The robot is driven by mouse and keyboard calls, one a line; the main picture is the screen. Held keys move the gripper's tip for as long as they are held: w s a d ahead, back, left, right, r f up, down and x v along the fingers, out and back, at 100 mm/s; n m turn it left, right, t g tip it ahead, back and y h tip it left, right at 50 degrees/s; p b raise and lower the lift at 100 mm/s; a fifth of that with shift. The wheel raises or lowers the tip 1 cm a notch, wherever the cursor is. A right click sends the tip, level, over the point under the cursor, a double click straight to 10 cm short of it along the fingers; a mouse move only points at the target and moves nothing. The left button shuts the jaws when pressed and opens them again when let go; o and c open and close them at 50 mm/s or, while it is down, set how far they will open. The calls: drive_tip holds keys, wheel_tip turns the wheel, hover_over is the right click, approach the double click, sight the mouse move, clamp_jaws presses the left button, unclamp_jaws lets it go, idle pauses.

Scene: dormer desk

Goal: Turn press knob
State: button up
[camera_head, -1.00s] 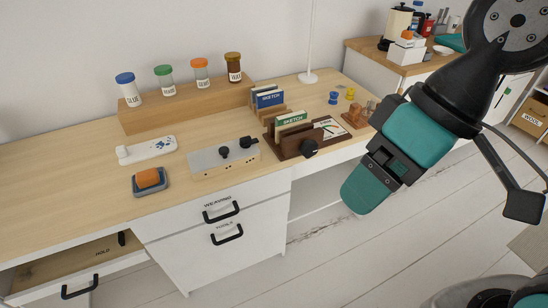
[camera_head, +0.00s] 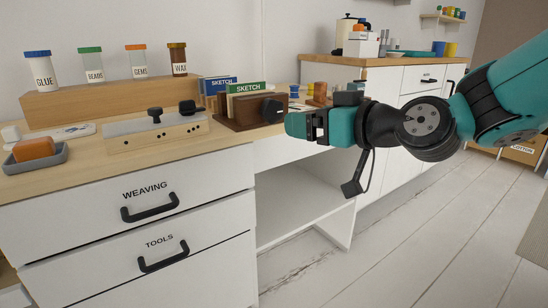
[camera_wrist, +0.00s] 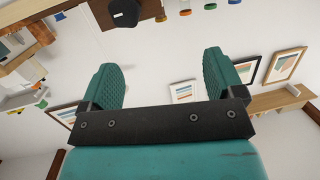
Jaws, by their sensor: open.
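The press is a dark brown wooden block (camera_head: 237,124) near the desk's front edge in the head view. Its black knob (camera_head: 272,108) faces the front right. My teal gripper (camera_head: 293,125) points left, with its tips close to the right of the knob and slightly lower. In the wrist view my gripper (camera_wrist: 160,62) has its two ribbed fingers spread apart with nothing between them. The black knob (camera_wrist: 124,14) shows at the top edge, beyond the fingertips and nearer the left finger. I cannot tell the exact gap in depth.
Jars and a sponge dish (camera_head: 35,160) are further left. Drawers and an open shelf (camera_head: 300,200) lie below the desk.

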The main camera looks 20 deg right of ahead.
wheel_tip(320, 180, down, 4)
drive_tip(key=w+d+r+t+h+b, duration=0.1)
drive_tip(key=d+t+b, duration=0.1)
drive_tip(key=d+b, duration=0.1)
drive_tip(key=m+p, duration=0.1)
drive_tip(key=p, duration=1.5)
approach(276, 114)
drive_tip(key=shift+t+h, duration=0.3)
drive_tip(key=x, duration=0.9)
drive_tip(key=shift+w+a, duration=0.3)
drive_tip(key=shift+a, duration=0.1)
drive_tip(key=shift+w+a+f, duration=0.1)
drive_tip(key=shift+w, duration=0.35)
drive_tip(key=c, duration=0.9)
